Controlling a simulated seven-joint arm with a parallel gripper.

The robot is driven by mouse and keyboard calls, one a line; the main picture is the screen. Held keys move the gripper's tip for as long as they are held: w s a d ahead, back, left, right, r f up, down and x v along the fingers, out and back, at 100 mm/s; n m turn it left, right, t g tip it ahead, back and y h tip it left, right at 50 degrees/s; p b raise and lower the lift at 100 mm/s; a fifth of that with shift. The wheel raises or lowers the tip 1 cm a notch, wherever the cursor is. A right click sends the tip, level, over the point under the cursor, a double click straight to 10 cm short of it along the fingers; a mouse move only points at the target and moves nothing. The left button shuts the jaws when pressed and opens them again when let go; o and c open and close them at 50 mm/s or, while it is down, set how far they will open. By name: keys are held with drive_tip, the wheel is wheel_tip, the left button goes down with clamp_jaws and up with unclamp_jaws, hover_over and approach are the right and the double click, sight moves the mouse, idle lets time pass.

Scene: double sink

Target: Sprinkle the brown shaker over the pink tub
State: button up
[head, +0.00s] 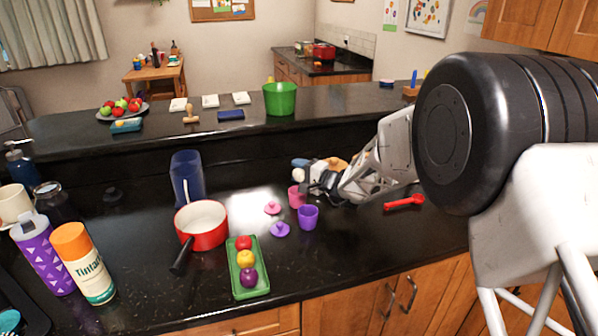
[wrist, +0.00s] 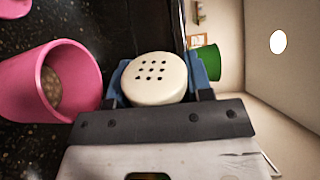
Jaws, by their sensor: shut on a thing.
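The brown shaker shows in the wrist view as a cream perforated cap (wrist: 155,80) between the blue pads of my gripper (wrist: 160,78). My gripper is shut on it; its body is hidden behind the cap. In the head view, my gripper (head: 317,174) is low over the counter, just behind and right of the pink tub (head: 296,198). The pink tub stands upright and open, and also fills the left of the wrist view (wrist: 30,85), with brownish contents inside. The cap is apart from the tub and, given the sideways view, looks higher than its rim.
A purple tub (head: 308,218) stands close in front of the pink tub. Pink (head: 272,208) and purple (head: 281,230) lids lie to its left. A red pan (head: 202,226), green tray (head: 262,280) and blue container (head: 187,180) stand further left. A red utensil (head: 404,202) lies right.

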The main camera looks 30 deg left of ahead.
wheel_tip(320, 180, up, 5)
drive_tip(key=shift+f, duration=0.15)
wheel_tip(320, 180, down, 5)
drive_tip(key=shift+r, duration=0.1)
wheel_tip(320, 180, up, 5)
wheel_tip(320, 180, down, 5)
drive_tip(key=shift+f, duration=0.1)
drive_tip(key=shift+r, duration=0.2)
drive_tip(key=shift+m, duration=0.3)
drive_tip(key=shift+s+r+m, duration=0.1)
drive_tip(key=shift+r+m, duration=0.1)
drive_tip(key=shift+m, duration=0.8)
drive_tip(key=shift+r+m, duration=0.2)
drive_tip(key=shift+m, duration=0.8)
